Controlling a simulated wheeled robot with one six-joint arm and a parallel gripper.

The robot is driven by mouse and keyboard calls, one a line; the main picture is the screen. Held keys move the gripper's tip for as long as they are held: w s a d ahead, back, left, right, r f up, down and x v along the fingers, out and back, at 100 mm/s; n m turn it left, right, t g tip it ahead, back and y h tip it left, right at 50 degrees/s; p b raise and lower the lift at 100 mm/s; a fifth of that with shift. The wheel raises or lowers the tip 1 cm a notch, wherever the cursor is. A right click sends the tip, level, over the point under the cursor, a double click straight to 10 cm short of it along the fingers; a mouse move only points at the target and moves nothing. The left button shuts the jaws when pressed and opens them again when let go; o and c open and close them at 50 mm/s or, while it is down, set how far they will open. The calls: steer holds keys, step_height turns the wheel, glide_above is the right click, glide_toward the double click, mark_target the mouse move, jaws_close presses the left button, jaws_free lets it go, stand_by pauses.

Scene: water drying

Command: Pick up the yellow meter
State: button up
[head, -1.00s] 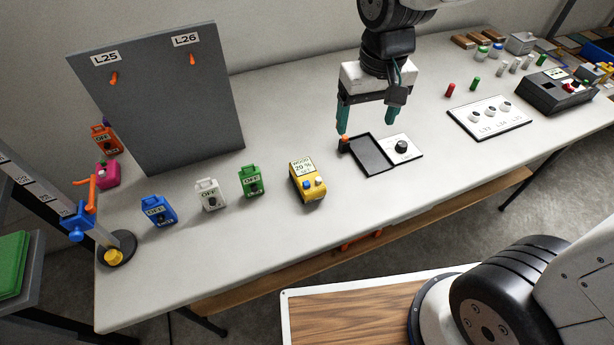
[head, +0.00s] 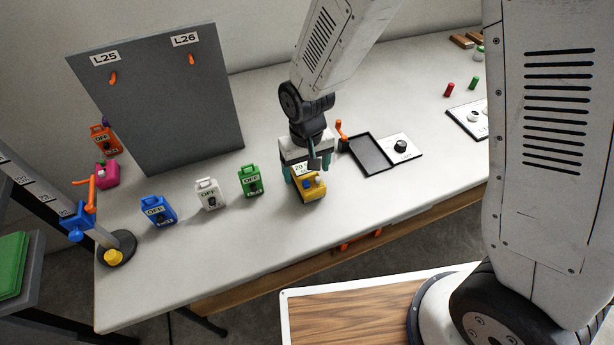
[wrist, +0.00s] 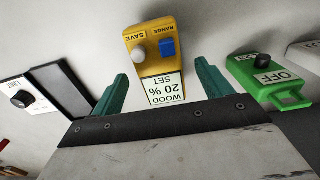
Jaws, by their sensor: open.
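The yellow meter (head: 311,190) stands on the white table in the head view, right of the green OFF box. It has a blue and a white button and a label; in the wrist view the meter (wrist: 152,50) shows "WOOD 20 % SET". My gripper (head: 304,175) is directly over and behind the meter and hides part of its top. In the wrist view my open gripper (wrist: 160,85) has its two teal fingers on either side of the meter's label end, with a gap on each side. The fingers do not appear to touch it.
A green OFF box (head: 250,181) stands left of the meter, followed by a white box (head: 209,195) and a blue box (head: 157,211). A black tray (head: 370,156) with a knob panel (head: 402,147) lies to the right. The table in front of the meter is clear.

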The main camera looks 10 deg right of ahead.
steer(key=shift+f, duration=0.9)
steer(key=c, duration=1.3)
steer(key=shift+r, duration=0.1)
